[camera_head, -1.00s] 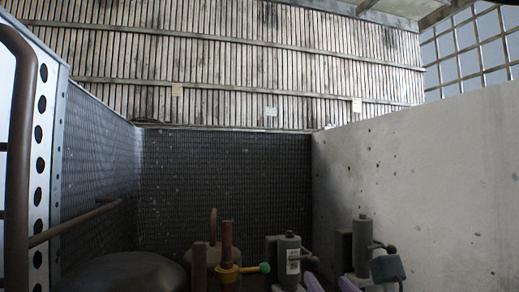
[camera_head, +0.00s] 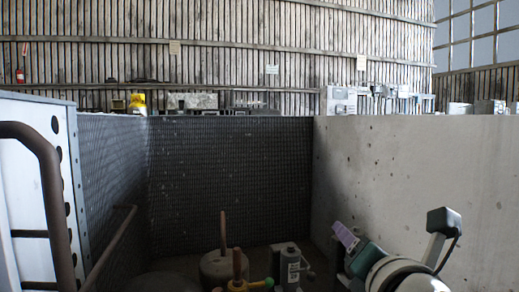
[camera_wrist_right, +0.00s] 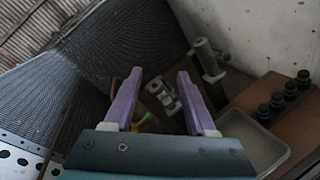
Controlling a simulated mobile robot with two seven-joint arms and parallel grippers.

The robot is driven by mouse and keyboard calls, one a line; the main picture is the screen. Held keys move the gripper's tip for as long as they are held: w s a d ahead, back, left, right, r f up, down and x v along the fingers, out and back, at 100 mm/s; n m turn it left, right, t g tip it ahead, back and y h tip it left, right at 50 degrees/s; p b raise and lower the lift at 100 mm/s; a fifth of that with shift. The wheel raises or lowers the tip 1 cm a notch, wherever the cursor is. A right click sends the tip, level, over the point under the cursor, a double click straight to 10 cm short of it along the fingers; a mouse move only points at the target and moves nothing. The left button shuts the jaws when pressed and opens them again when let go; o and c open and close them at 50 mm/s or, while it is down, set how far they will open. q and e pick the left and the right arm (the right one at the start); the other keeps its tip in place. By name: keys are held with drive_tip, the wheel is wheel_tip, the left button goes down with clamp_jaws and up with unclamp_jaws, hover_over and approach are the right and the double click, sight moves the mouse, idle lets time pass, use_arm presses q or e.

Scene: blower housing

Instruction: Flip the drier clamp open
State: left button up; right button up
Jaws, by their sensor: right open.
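A grey cylindrical unit (camera_head: 290,266) with a pale label and a small side knob stands low in the head view. I take it for the drier, but its clamp is too small to make out. In the right wrist view a pale grey fitting (camera_wrist_right: 162,96) lies beyond and between my fingers. A second grey cylinder (camera_wrist_right: 207,60) stands farther off by the concrete wall. My right gripper (camera_wrist_right: 160,98) is open and empty, apart from these parts. In the head view a purple finger of it (camera_head: 345,236) shows right of the grey unit. My left gripper is out of view.
Mesh panels (camera_head: 230,180) and a concrete wall (camera_head: 415,180) enclose the space. Dark-capped bottles (camera_wrist_right: 290,90) and a grey tray (camera_wrist_right: 283,160) lie at right. A brown rail (camera_head: 55,200) stands left.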

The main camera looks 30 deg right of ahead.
wheel_tip(320, 180, up, 8)
drive_tip(key=s+m+g+p, duration=0.1)
drive_tip(key=s+m+p, duration=0.1)
drive_tip(key=p, duration=0.6)
drive_tip(key=shift+m, duration=0.6)
drive_tip(key=shift+a, duration=0.1)
drive_tip(key=shift+r, duration=0.1)
